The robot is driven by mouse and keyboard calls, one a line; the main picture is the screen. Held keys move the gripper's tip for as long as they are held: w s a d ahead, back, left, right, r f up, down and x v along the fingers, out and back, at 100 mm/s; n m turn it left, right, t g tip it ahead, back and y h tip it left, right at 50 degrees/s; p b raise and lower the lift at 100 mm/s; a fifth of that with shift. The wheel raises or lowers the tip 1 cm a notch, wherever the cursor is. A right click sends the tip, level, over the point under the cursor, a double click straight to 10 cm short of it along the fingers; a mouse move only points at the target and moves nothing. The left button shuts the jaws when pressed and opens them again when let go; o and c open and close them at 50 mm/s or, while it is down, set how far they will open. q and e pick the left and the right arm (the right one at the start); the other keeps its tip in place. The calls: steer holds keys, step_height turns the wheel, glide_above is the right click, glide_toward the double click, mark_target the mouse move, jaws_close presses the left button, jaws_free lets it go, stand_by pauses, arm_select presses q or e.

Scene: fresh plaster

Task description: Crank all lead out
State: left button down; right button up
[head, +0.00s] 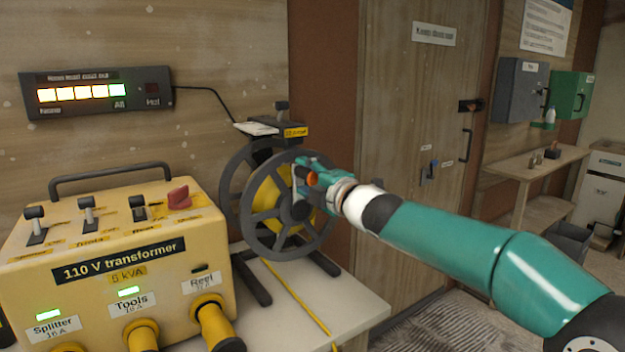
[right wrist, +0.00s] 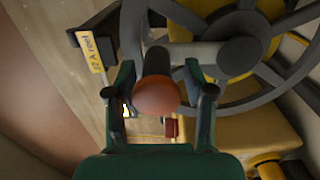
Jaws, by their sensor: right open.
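The cable reel (head: 247,222) is a dark spoked wheel on a stand, with yellow lead (head: 268,196) wound on its drum. A strand of lead runs from it down over the bench top. My right gripper (head: 303,177) is at the reel's front face, by the crank. In the right wrist view, the crank handle (right wrist: 157,95) with its orange-brown end stands between the two open fingers (right wrist: 160,100). I cannot tell whether a finger touches it. A wall panel (head: 96,92) has its row of lamps lit, orange through green, between "None" and "All". My left gripper is out of view.
A yellow 110 V transformer (head: 115,262) with switches and plugged sockets stands left of the reel. Both share the pale bench (head: 350,300). A door (head: 420,130), wall boxes (head: 516,90) and a wooden shelf (head: 530,170) lie behind and right of my right arm.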

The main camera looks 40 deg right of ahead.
steer(key=s, duration=1.2)
steer(key=shift+a, duration=0.45)
steer(key=shift+f, duration=0.1)
